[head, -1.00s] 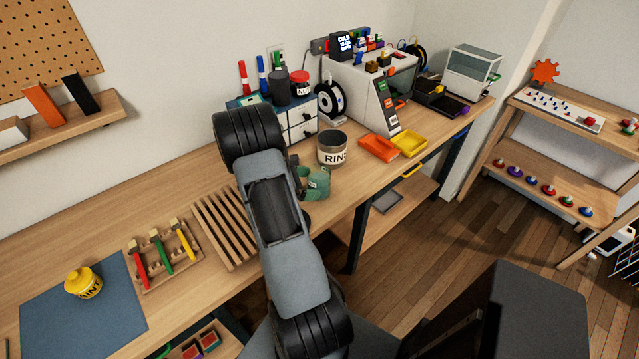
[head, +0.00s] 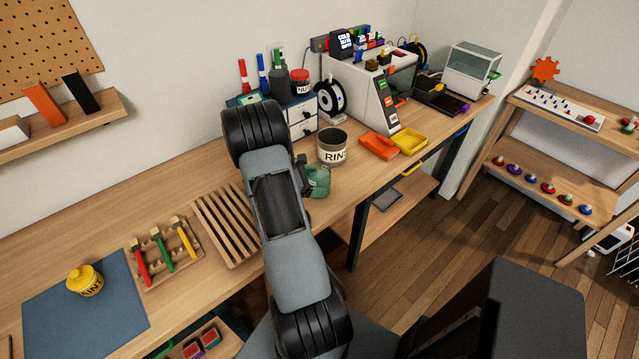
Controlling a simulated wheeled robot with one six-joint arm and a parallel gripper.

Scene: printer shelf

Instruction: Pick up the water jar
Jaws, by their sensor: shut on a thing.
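A small green jar-like vessel (head: 319,181) is near the front edge of the wooden workbench, just right of my arm. My gripper (head: 306,182) is at its left side and shut on it. My arm hides part of the gripper and the vessel's left side, and I cannot tell whether its base is clear of the bench. A wider jar (head: 332,154) with a dark top and a pale label reading "RIN" stands upright just behind it, apart from the gripper.
Orange (head: 378,146) and yellow (head: 410,141) trays lie to the right. A white drawer unit (head: 302,119) and a printer (head: 366,95) stand behind. A slatted wooden rack (head: 222,225) and a tool holder (head: 165,255) are left of my arm. The bench edge is close.

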